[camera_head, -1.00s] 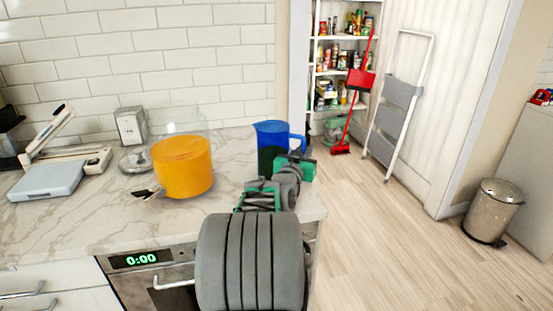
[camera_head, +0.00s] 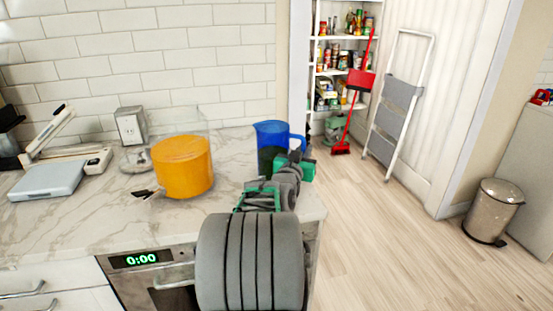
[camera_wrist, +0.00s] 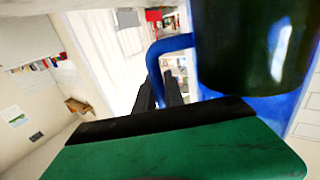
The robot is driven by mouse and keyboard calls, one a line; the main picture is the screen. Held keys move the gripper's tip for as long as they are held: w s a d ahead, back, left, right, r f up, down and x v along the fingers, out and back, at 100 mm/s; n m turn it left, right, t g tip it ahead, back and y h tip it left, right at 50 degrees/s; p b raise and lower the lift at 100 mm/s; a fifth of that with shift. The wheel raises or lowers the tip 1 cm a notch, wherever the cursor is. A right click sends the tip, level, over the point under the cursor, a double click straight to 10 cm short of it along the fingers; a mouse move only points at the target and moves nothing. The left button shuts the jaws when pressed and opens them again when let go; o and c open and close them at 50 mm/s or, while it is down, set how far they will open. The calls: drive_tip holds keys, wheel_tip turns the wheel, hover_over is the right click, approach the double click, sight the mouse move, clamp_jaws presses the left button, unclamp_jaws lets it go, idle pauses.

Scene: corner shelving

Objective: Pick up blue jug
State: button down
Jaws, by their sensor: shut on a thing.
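The blue jug (camera_head: 272,137) stands upright near the right end of the marble counter in the head view. Its lower part looks dark, and its handle is on the right. My gripper (camera_wrist: 160,92) is at the jug's handle (camera_wrist: 168,45) in the wrist view, with its dark fingers shut on the lower part of the handle. The dark jug body (camera_wrist: 255,50) fills the upper right of that view. In the head view my arm hides the jug's lower right side, and I cannot tell whether its base touches the counter.
An orange pot (camera_head: 183,167) stands left of the jug on the counter (camera_head: 90,215). A glass blender-like jar is behind it, and a scale (camera_head: 48,182) lies farther left. The counter ends just right of the jug. A stepladder (camera_head: 397,105) and bin (camera_head: 494,212) stand beyond open floor.

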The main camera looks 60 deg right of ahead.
drive_tip(key=shift+w+r, duration=0.1)
drive_tip(key=shift+r, duration=0.1)
